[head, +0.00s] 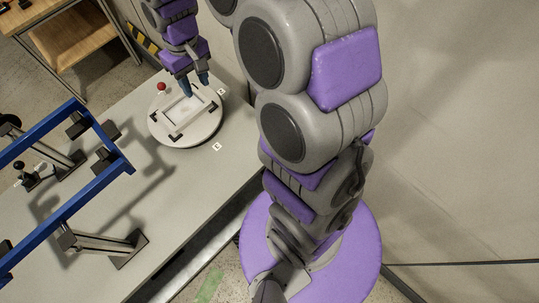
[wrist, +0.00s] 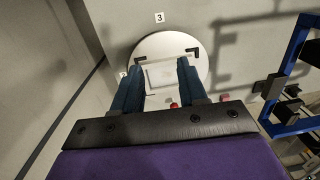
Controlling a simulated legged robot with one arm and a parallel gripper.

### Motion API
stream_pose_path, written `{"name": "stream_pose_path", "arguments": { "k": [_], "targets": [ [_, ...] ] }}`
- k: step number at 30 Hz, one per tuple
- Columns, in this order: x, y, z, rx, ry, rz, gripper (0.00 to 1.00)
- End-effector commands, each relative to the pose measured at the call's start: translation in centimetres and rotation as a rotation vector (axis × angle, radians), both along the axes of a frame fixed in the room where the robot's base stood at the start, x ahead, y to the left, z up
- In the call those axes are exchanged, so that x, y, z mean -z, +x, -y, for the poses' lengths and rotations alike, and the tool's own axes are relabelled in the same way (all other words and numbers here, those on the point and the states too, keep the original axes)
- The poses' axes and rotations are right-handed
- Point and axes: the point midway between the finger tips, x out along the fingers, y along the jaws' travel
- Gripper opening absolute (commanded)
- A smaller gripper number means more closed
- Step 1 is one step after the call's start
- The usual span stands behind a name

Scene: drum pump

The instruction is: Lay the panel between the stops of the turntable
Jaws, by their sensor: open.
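The turntable (head: 205,129) is a round white disc on the bench, with black corner stops (head: 211,107) on its top. One stop also shows in the wrist view (wrist: 193,54). The panel (head: 178,125), a pale rectangular frame, lies flat on the disc among the stops; whether it sits fully between them I cannot tell. In the wrist view the panel (wrist: 161,75) shows between my fingers. My gripper (head: 194,88) is open over the far side of the panel, its blue fingers pointing down. Whether the fingertips touch the panel I cannot tell.
A blue frame (head: 57,207) on dark supports stands on the bench (head: 185,204) at left. A red knob (head: 161,87) is beside the turntable. Small number labels (head: 217,147) lie around it. A wooden table (head: 70,42) stands behind.

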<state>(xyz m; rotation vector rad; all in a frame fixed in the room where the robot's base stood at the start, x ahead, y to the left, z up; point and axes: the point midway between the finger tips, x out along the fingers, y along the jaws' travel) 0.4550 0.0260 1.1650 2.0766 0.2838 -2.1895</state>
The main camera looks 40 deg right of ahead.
Motion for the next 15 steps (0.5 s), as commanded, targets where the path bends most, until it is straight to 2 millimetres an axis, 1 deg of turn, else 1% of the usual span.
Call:
{"name": "stream_pose_path", "arguments": {
  "k": [1,5,6,10,12,14,15],
  "targets": [
    [-1.0,-1.9,0.1,0.003,-0.002,-0.001,0.42],
    [-2.3,-6.6,0.3,0.018,-0.012,-0.02,0.42],
    [-2.7,-8.0,0.4,0.026,-0.016,-0.024,0.42],
    [-3.5,-12.7,0.9,0.052,-0.03,-0.042,0.42],
    [-3.6,-15.4,1.1,0.071,-0.037,-0.053,0.42],
    [-3.7,-17.5,1.4,0.089,-0.046,-0.061,0.42],
    [-3.7,-19.0,1.6,0.102,-0.05,-0.066,0.42]
  ]
}}
